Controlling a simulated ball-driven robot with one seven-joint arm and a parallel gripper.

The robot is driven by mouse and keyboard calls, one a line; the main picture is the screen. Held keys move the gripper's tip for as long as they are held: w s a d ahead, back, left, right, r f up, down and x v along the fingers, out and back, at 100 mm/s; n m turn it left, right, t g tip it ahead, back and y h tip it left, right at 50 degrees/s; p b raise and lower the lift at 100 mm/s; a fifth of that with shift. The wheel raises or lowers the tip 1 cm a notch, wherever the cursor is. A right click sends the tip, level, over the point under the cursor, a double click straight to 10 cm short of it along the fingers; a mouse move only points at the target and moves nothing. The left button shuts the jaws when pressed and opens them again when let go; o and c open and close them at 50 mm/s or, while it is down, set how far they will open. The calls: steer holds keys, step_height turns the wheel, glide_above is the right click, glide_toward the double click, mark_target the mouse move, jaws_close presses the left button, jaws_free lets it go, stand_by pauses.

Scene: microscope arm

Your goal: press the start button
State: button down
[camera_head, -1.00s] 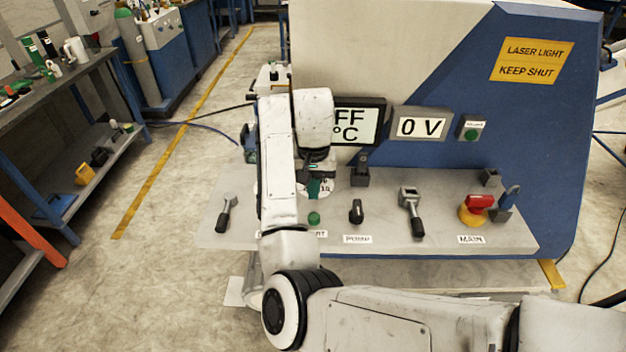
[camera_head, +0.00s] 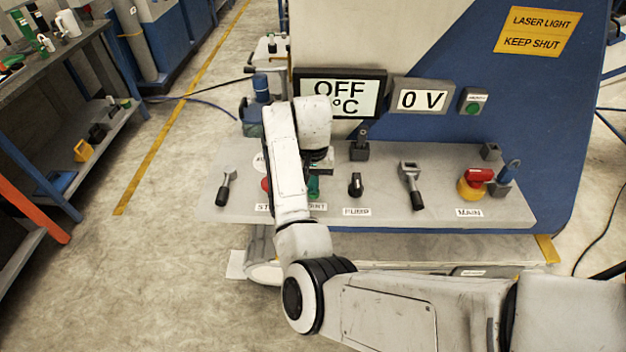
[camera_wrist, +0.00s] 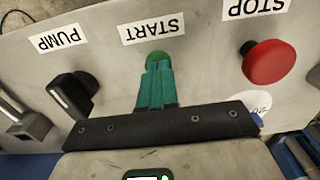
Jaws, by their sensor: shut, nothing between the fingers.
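The green start button (camera_wrist: 158,56) shows in the wrist view just past the fingertips, beside the START label (camera_wrist: 152,31). My gripper (camera_wrist: 157,64) is shut and empty, its teal fingers side by side and overlapping the near part of the button. I cannot tell whether the tips touch it. In the head view my gripper (camera_head: 314,195) hangs low over the panel; its green fingers and the button cannot be told apart there. My arm partly hides the label (camera_head: 317,206).
The red stop button (camera_wrist: 268,62) is to the right in the wrist view; the black pump knob (camera_wrist: 73,95) is to the left. In the head view a wrench-like lever (camera_head: 410,184) and a red switch on a yellow base (camera_head: 474,184) stand farther right on the grey panel (camera_head: 385,205).

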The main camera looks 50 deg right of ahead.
steer(key=shift+s+f, duration=0.2)
steer(key=shift+f, duration=0.7)
steer(key=shift+r+p, duration=0.55)
steer(key=shift+r, duration=0.05)
step_height(320, 180, up, 14)
steer(key=p, duration=0.3)
steer(key=shift+w+p, duration=0.25)
steer(key=shift+p, duration=0.05)
steer(key=s+f+n+h+b, duration=0.1)
steer(key=s+f, duration=0.3)
steer(key=s+f+n+h+b, duration=0.1)
steer(key=s+f+n, duration=0.1)
steer(key=s+f, duration=0.2)
steer(key=s+f+n+h+b, duration=0.1)
steer(key=s+f, duration=0.3)
steer(key=shift+s+a+f+t, duration=0.15)
steer(key=shift+a+f+t, duration=0.15)
steer(key=shift+a, duration=0.05)
steer(key=s+a+f+n+y+b, duration=0.1)
steer(key=s+a+f+n, duration=0.1)
steer(key=s+a+f, duration=0.2)
steer(key=s+a+f+n+y+b, duration=0.1)
steer(key=s+a+f+n, duration=0.2)
steer(key=s+a, duration=0.7)
steer(key=shift+s+a+f+n+y, duration=0.3)
steer(key=shift+s+a+f+y, duration=0.15)
steer(key=shift+f, duration=0.1)
